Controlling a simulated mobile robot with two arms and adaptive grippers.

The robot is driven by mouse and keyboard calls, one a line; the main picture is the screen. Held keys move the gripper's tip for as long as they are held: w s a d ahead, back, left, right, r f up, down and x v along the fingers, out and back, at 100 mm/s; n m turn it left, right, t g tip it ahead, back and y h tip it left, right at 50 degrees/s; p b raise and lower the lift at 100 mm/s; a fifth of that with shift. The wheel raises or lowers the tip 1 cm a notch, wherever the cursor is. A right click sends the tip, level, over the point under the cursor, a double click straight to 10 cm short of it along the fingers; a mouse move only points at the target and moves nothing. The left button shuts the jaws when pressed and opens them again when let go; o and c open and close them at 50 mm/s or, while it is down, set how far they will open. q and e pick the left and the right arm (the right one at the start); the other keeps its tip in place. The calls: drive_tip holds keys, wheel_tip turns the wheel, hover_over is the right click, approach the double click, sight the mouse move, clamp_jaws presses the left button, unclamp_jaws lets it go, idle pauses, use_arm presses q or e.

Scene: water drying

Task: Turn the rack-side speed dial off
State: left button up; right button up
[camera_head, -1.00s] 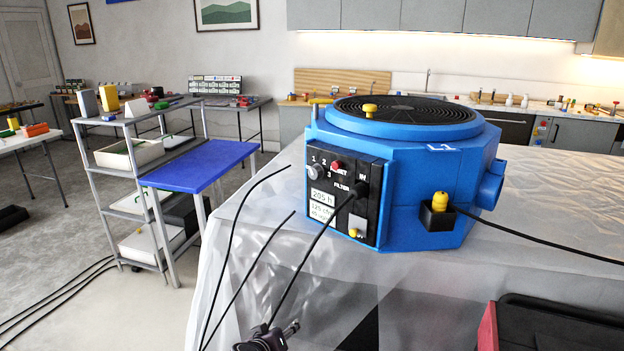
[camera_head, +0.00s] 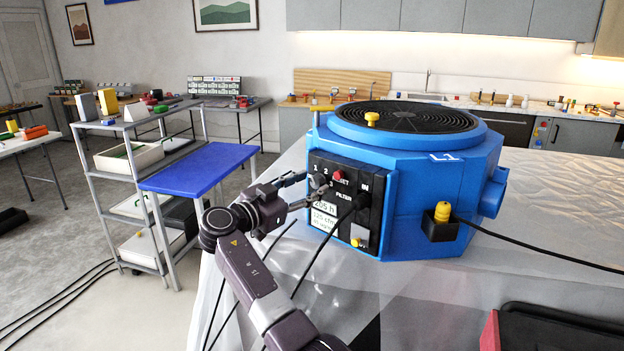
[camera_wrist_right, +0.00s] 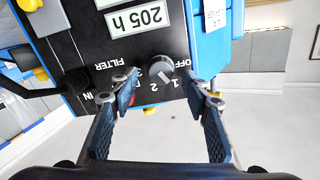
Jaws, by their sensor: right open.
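The blue drying machine (camera_head: 430,185) stands on the sheeted table. Its black control panel (camera_head: 375,195) faces left toward the shelf rack. The grey speed dial (camera_wrist_right: 161,69) shows in the right wrist view beside the marks OFF, 1 and 2; its pale line seems to point toward 1. My right gripper (camera_head: 303,190) is in front of the panel and mostly covers the dial in the head view. In the right wrist view, the right gripper (camera_wrist_right: 166,88) is open, with one fingertip on each side of the dial; contact cannot be told. My left gripper is not in view.
A red button (camera_head: 338,174) and a black cable plug (camera_head: 361,201) sit close to the dial on the panel. Cables hang down the table's front.

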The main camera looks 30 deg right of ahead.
drive_tip(key=shift+w+d, duration=0.1)
drive_tip(key=shift+d, duration=0.35)
drive_tip(key=shift+w+d+f, duration=0.1)
drive_tip(key=shift+w+d, duration=0.1)
drive_tip(key=shift+d, duration=0.05)
drive_tip(key=c, duration=1.2)
drive_tip(key=shift+o, duration=0.2)
